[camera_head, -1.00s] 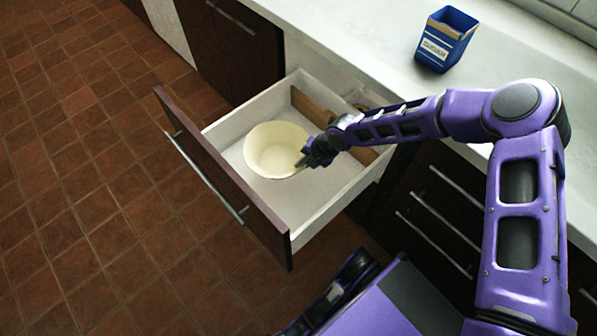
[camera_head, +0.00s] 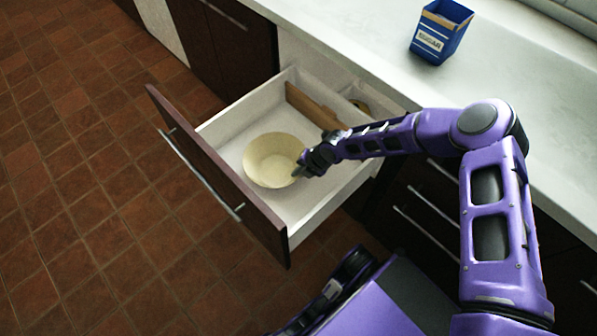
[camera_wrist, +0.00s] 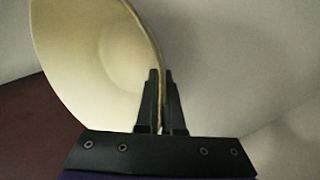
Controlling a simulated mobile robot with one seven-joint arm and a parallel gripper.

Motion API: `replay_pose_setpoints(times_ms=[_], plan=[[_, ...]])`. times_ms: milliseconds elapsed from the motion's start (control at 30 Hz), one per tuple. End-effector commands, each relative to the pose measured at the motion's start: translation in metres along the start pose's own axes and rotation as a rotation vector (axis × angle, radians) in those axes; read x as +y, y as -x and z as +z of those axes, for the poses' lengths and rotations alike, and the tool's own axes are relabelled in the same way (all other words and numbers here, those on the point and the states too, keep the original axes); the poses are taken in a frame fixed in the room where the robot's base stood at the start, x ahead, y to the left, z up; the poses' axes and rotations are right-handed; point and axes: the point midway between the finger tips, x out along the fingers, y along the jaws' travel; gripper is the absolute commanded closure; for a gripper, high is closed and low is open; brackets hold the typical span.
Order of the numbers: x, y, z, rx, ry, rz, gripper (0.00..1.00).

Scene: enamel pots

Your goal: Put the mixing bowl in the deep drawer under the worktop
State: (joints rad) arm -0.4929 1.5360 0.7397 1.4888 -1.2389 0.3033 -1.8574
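The cream mixing bowl (camera_head: 268,158) is upright inside the open deep drawer (camera_head: 225,125), within its white walls, in the head view. Whether its base touches the drawer floor I cannot tell. My gripper (camera_head: 300,170) reaches in from the right and is at the bowl's right rim. In the wrist view, the bowl (camera_wrist: 90,60) fills the upper left, and the gripper's two dark fingers (camera_wrist: 161,100) are close together with the bowl's rim between them. The drawer's dark front (camera_head: 215,185) with its long handle faces the lower left.
A brown divider (camera_head: 312,107) stands behind the bowl in the drawer, with a small compartment beyond it. A blue sugar box (camera_head: 440,32) stands on the pale worktop (camera_head: 385,60). Closed dark drawers (camera_head: 425,215) are at the right. The tiled floor (camera_head: 80,180) at left is clear.

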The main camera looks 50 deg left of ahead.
Motion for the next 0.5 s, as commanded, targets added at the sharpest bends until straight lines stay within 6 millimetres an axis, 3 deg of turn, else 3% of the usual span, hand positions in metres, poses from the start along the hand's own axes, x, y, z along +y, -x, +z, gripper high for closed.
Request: replay_pose_setpoints(times_ms=[33, 167, 500], plan=[[-0.0003, -0.0002, -0.0001, 0.000, 0.000, -0.001, 0.89], [-0.0002, -0.0001, -0.0002, 0.000, 0.000, -0.001, 0.66], [0.0015, 0.0029, 0.0000, 0.000, 0.000, 0.000, 0.66]])
